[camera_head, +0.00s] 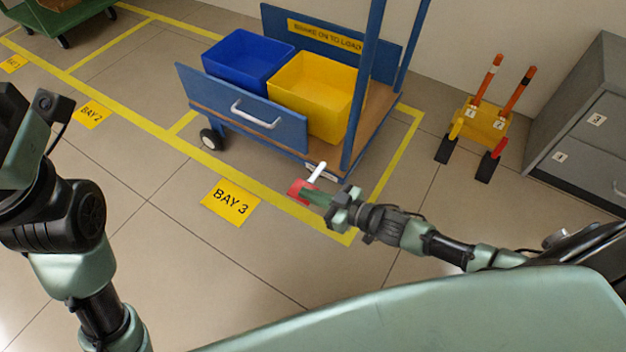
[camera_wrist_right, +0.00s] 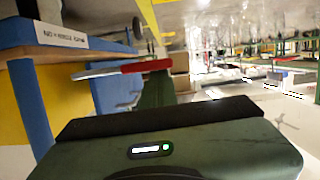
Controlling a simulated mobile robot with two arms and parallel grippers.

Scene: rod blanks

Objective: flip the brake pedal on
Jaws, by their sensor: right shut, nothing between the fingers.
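The brake pedal has a red pad (camera_head: 297,187) and a pale lever (camera_head: 316,173) at the near right corner of the blue cart (camera_head: 258,124). In the right wrist view the red pad (camera_wrist_right: 146,66) stands out level from the cart's edge on its silver lever (camera_wrist_right: 98,72). My right gripper (camera_head: 312,195) is shut and empty, its tips at the red pad and partly over it in the head view. I cannot tell whether they touch.
The cart carries a blue bin (camera_head: 247,60) and a yellow bin (camera_head: 312,92). A sign (camera_head: 325,36) reads "BRAKE ON TO LOAD". A yellow holder with chocks (camera_head: 482,118) and a grey cabinet (camera_head: 590,125) stand right. Floor around the BAY 3 mark (camera_head: 231,202) is clear.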

